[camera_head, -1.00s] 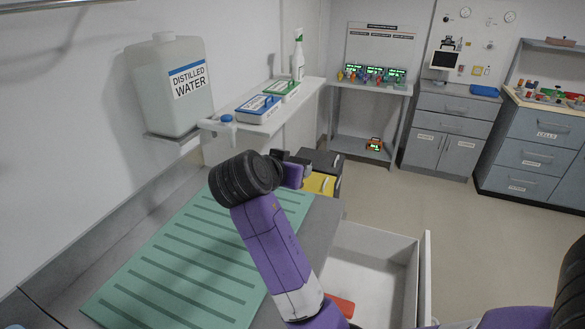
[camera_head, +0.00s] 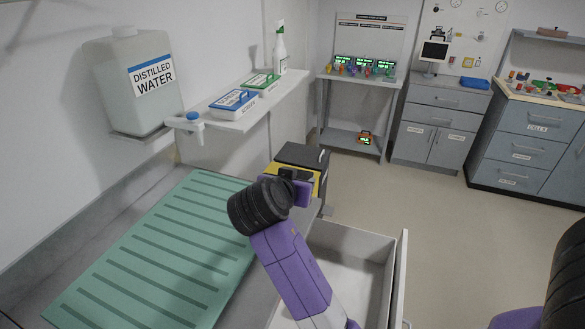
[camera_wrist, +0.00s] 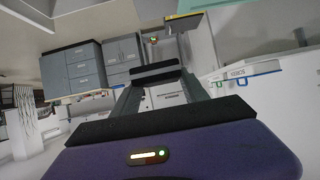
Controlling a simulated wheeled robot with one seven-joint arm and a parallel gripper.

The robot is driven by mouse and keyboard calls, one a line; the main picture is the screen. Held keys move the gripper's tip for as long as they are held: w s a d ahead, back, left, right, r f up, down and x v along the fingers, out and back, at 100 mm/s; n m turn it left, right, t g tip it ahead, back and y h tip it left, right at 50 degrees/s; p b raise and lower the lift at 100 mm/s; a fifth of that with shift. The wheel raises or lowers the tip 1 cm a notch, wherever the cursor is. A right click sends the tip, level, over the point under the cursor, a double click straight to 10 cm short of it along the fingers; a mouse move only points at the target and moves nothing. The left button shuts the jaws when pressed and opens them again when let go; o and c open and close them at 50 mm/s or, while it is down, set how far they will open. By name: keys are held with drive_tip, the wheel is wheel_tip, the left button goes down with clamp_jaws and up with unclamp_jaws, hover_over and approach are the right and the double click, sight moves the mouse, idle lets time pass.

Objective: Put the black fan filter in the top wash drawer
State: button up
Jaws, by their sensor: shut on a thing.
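My gripper (camera_head: 303,190) is at the end of my purple arm, over the counter's right edge, mostly hidden behind my wrist in the head view. In the wrist view, my gripper (camera_wrist: 157,84) is shut on a black slab seen edge-on between the fingers, apparently the black fan filter (camera_wrist: 156,70). The filter is hard to tell from my dark wrist parts in the head view. An open white drawer (camera_head: 377,243) is at lower middle, below and right of my gripper. Its inside is partly hidden by my forearm. I cannot tell whether it is the top wash drawer.
A green ribbed mat (camera_head: 140,250) covers the counter. A black and yellow box (camera_head: 302,155) stands just behind my gripper. A wall shelf (camera_head: 245,118) holds blue and green containers and a spray bottle; a distilled water tank (camera_head: 130,80) is at left. The floor at right is clear.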

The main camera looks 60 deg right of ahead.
drive_tip(key=s+a+f+n+t, duration=0.1)
drive_tip(key=s+f, duration=0.4)
drive_tip(key=f, duration=0.5)
drive_tip(key=s+a+f+n+t+y, duration=0.1)
drive_tip(key=s+a+f, duration=0.1)
drive_tip(key=s+f, duration=0.3)
drive_tip(key=s+a+f+n+t, duration=0.1)
drive_tip(key=s+f, duration=0.4)
drive_tip(key=f, duration=0.9)
drive_tip(key=shift+a+f+n+t+y, duration=0.3)
drive_tip(key=shift+a+f+n+t, duration=0.15)
drive_tip(key=shift+a, duration=0.25)
drive_tip(key=shift+w+d+r, duration=0.1)
drive_tip(key=shift+w+r, duration=0.15)
drive_tip(key=shift+r, duration=0.05)
